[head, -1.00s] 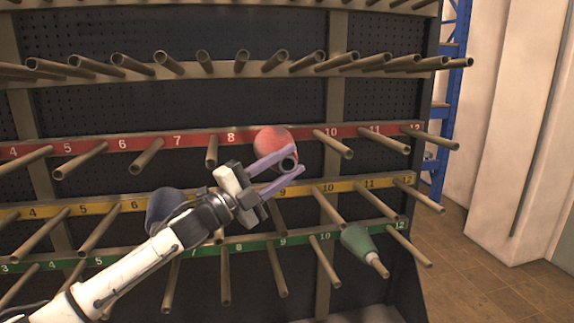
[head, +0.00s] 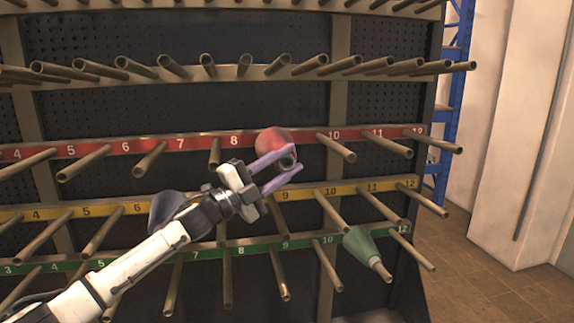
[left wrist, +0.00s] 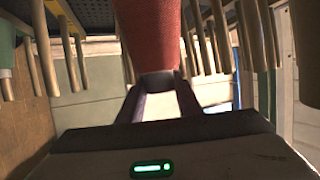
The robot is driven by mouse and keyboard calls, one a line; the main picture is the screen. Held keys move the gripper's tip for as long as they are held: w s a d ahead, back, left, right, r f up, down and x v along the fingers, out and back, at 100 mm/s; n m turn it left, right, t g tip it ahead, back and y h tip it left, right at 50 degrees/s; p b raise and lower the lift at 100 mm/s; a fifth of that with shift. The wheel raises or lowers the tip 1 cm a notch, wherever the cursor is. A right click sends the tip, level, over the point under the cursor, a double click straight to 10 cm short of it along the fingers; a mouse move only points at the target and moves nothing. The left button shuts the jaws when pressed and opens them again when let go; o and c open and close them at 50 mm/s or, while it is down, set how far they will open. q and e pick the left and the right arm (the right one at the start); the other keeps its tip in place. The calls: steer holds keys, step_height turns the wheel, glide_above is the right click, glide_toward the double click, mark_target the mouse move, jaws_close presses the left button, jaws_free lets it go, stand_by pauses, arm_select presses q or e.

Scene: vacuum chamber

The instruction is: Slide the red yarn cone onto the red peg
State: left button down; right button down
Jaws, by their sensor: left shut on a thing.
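The red yarn cone (head: 272,138) is in front of the red-labelled rail (head: 187,144), between numbers 8 and 10, and covers the label there. Its wide end faces the rack and its narrow grey end points toward me. My left gripper (head: 285,170) is shut on the cone near that narrow end. The left wrist view shows the red cone (left wrist: 150,35) with its grey end between the two fingers. The peg behind the cone is hidden, so I cannot tell whether it is inside the cone. My right gripper is not in view.
Bare pegs stick out on both sides, such as the one by red 10 (head: 336,147) and by red 8 (head: 215,154). A green cone (head: 362,246) sits on the green row. A dark blue cone (head: 166,206) is partly behind my left arm. Open floor (head: 475,270) lies right.

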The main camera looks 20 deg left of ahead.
arm_select(q)
steer(key=shift+w+a+r, duration=0.1)
steer(key=shift+w+a, duration=0.2)
steer(key=shift+w, duration=0.2)
steer(key=shift+w+a, duration=0.4)
steer(key=shift+w, duration=0.15)
steer(key=c, duration=1.2)
jaws_free()
steer(key=shift+a+f+b, duration=0.1)
steer(key=shift+f+b, duration=0.15)
steer(key=shift+b, duration=0.05)
steer(key=b+v, duration=0.2)
steer(key=v, duration=0.8)
steer(key=shift+b, duration=0.4)
steer(key=shift+r, duration=0.1)
